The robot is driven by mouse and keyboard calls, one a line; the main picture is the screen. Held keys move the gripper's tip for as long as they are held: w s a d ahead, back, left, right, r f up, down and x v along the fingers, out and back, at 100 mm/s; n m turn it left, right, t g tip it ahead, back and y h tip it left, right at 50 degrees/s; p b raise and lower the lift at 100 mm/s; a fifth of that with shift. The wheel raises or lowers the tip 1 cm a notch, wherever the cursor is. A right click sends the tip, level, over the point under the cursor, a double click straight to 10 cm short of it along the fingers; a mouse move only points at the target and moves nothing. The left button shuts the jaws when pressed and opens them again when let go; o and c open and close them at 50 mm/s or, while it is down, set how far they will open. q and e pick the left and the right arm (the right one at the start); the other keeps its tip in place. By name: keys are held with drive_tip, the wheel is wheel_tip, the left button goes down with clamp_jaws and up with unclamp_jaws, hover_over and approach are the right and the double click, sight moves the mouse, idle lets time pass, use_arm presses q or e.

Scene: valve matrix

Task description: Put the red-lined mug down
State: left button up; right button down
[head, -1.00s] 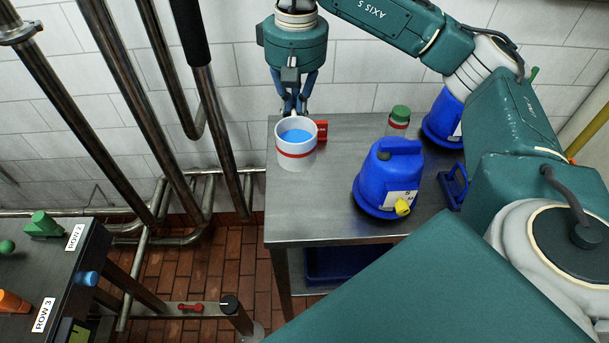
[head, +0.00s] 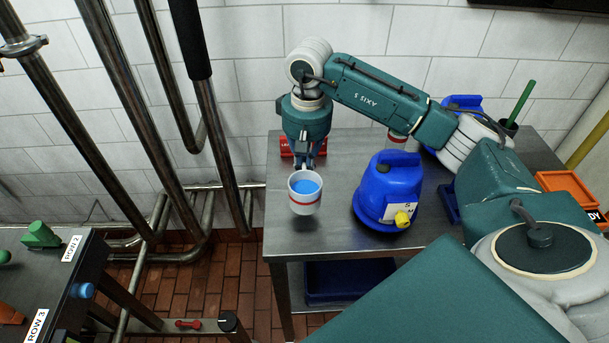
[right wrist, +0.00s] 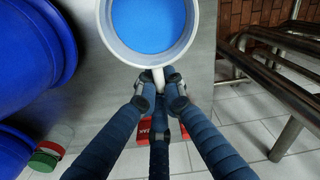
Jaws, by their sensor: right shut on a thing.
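The white red-lined mug (head: 304,204), with blue contents and a red band, is near the left end of the steel table (head: 340,237). It looks upright, at the end of my right gripper (head: 304,163). In the right wrist view my gripper (right wrist: 159,92) is shut on the handle of the mug (right wrist: 106,38). I cannot tell whether the mug's base touches the table. My left gripper is not in view.
A blue jug (head: 388,185) with a yellow cap stands right of the mug. A red block (head: 288,148) sits behind my gripper. A jar (head: 396,140) is partly hidden by my arm. Bare steel lies around the mug, and the table's front edge is close.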

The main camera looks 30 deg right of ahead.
sight(305, 178)
wheel_tip(305, 178, down, 4)
drive_tip(key=shift+r+p, duration=0.1)
drive_tip(key=shift+p, duration=0.25)
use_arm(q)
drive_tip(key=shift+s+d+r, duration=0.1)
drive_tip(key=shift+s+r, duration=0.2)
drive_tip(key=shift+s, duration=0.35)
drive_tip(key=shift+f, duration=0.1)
use_arm(e)
drive_tip(key=shift+f, duration=0.2)
drive_tip(key=c, duration=1.9)
unclamp_jaws()
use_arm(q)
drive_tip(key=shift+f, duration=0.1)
use_arm(e)
drive_tip(key=shift+r, duration=0.15)
